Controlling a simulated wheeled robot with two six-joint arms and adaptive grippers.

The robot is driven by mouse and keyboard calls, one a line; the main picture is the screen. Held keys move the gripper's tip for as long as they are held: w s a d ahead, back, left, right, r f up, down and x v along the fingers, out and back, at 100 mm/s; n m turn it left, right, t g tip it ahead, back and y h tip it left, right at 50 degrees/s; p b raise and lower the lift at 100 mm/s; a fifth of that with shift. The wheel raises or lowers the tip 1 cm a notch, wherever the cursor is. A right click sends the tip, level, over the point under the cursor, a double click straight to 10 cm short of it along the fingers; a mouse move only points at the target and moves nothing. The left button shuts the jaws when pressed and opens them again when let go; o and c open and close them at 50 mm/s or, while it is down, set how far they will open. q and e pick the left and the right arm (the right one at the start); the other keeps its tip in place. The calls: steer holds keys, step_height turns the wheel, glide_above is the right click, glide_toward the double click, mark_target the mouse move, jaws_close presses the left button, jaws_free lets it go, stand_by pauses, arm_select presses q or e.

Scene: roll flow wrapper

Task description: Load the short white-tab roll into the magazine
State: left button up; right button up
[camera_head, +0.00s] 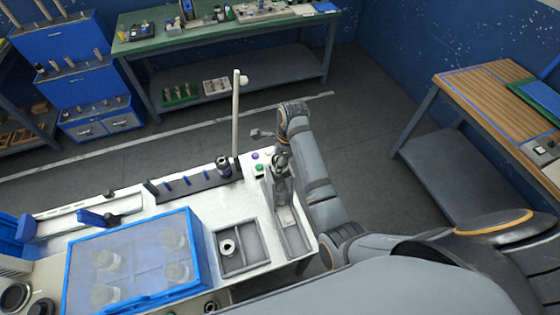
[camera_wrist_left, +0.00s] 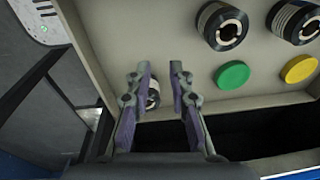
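A small pale roll (camera_head: 228,246) with a dark centre stands in a grey two-part tray (camera_head: 262,262); I cannot tell whether its tab is white or how short it is. A dark rack with blue dividers (camera_head: 195,183) lies behind it, and a narrow grey trough (camera_head: 291,238) stands to the right; I cannot tell which is the magazine. My right gripper (camera_head: 282,168) points down over the trough, its fingertips unclear. My left gripper (camera_wrist_left: 160,78) is open in the left wrist view, outside the head view. A small dark cylinder (camera_wrist_left: 153,96) shows between its fingers, apparently beyond them.
A blue-framed clear cover (camera_head: 135,262) lies over several pale rolls. A tall post (camera_head: 236,115) rises behind the rack. In the left wrist view are black ringed knobs (camera_wrist_left: 223,26), a green button (camera_wrist_left: 232,75) and a yellow one (camera_wrist_left: 299,69). The floor behind the table is clear.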

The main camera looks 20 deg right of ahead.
steer(key=shift+f, duration=0.25)
stand_by(0.3)
steer(key=shift+d+f, duration=0.1)
steer(key=shift+f, duration=1.05)
steer(key=o, duration=1.3)
steer(key=shift+o, duration=0.2)
steer(key=r, duration=0.5)
steer(key=d+r, duration=0.1)
steer(key=r, duration=0.1)
steer(key=shift+s+r, duration=0.2)
steer(key=shift+s, duration=0.05)
